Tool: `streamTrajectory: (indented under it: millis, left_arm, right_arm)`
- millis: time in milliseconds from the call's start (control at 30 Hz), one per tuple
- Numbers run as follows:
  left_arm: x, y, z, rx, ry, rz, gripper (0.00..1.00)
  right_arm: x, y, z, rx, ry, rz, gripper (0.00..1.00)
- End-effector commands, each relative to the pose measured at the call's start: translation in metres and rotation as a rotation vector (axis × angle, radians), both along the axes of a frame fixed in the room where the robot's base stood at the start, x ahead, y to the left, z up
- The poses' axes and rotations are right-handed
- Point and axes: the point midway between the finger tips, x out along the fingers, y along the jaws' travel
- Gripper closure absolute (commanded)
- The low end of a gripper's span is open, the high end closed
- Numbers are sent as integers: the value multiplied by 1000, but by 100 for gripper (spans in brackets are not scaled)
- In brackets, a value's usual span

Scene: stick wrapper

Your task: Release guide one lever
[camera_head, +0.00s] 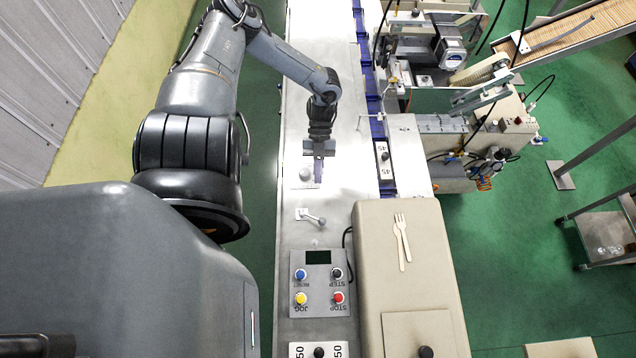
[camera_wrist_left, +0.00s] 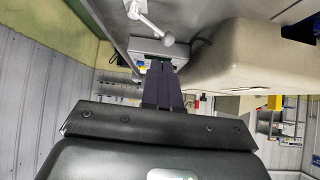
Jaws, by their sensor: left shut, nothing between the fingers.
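My left gripper (camera_head: 318,174) hangs over the metal machine bed, fingers together and empty. Its dark fingers also show in the left wrist view (camera_wrist_left: 161,72). A lever with a grey ball knob (camera_head: 305,174) is beside the fingertips, just to their left; the gripper partly hides it, and I cannot tell whether they touch. A second lever (camera_head: 312,217) with a ball end stands on a small plate nearer the control box, apart from the gripper. A ball-ended lever (camera_wrist_left: 148,20) also shows in the left wrist view, beyond the fingertips. No label shows which one is guide one.
A control box (camera_head: 319,284) with coloured buttons sits nearer on the bed. A beige cover (camera_head: 405,260) with a wooden fork on it stands to the right. A blue conveyor channel (camera_head: 375,110) runs along the bed. The bed (camera_head: 320,60) is clear farther back.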

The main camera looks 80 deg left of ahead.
Motion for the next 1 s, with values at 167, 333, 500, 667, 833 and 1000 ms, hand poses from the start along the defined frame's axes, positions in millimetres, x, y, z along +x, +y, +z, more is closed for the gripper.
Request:
streamTrajectory:
  millis: [167, 333, 500, 667, 833, 1000]
  left_arm:
    - [3, 17, 15, 2, 0, -1, 100]
    - [4, 24, 22, 1, 0, 0, 100]
    - [4, 25, 24, -1, -1, 1, 100]
    - [4, 25, 24, -1, -1, 1, 100]
    - [4, 25, 24, -1, 1, 1, 100]
    - [-9, 11, 15, -37, 23, 11, 100]
  right_arm:
    - [0, 1, -2, 3, 0, -2, 0]
    - [0, 1, -3, 5, 0, -4, 0]
    - [0, 2, -2, 8, 0, -5, 0]
    - [0, 2, -2, 8, -1, -5, 0]
    - [0, 2, -2, 7, -1, -5, 0]
    - [0, 1, 1, 4, 0, -3, 0]
